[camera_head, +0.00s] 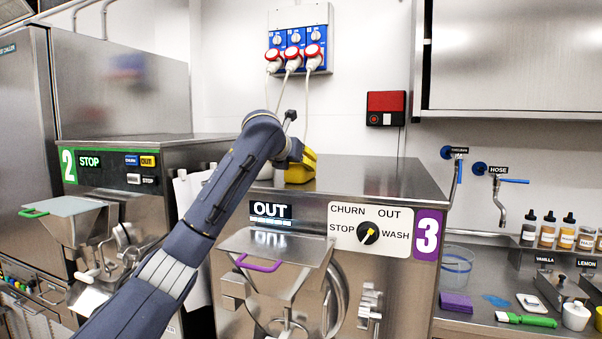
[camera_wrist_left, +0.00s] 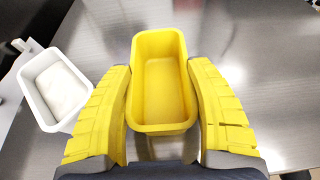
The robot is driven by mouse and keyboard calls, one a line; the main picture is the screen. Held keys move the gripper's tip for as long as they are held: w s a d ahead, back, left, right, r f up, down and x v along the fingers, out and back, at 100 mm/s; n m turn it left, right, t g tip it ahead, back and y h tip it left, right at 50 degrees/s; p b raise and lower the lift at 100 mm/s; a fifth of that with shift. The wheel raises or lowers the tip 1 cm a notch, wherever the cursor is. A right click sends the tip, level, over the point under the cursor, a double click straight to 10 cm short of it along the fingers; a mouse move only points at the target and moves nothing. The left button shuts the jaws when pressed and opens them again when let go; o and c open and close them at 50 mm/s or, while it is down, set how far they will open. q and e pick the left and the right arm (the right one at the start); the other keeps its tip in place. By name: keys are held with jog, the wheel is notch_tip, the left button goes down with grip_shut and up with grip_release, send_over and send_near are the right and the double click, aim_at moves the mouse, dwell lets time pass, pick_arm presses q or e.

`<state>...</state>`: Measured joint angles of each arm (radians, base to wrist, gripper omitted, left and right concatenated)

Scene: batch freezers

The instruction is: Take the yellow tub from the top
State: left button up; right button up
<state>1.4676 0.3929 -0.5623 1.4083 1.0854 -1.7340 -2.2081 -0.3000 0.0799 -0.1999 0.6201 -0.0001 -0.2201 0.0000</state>
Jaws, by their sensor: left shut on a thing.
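The yellow tub (camera_wrist_left: 160,85) is empty and upright on the steel top of freezer 3. In the left wrist view it lies between the yellow fingers of my left gripper (camera_wrist_left: 163,110), which is shut on its two long sides. In the head view the tub (camera_head: 303,168) shows partly behind my left arm's wrist. The left gripper (camera_head: 292,160) is at the top of the freezer there, and its fingers are hard to tell from the tub. My right gripper is in neither view.
A white tub (camera_wrist_left: 57,88) stands left of the yellow one. Freezer 3 (camera_head: 385,180) has a dial panel (camera_head: 385,230) and a hopper lid with a purple handle (camera_head: 258,265). Plugs and cables (camera_head: 293,58) hang behind. Freezer 2 (camera_head: 130,150) stands at left, a bottle counter at right.

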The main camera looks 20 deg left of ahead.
pick_arm(q)
jog(key=c, duration=0.3)
jog(key=shift+r, duration=0.1)
jog(key=shift+c, duration=0.2)
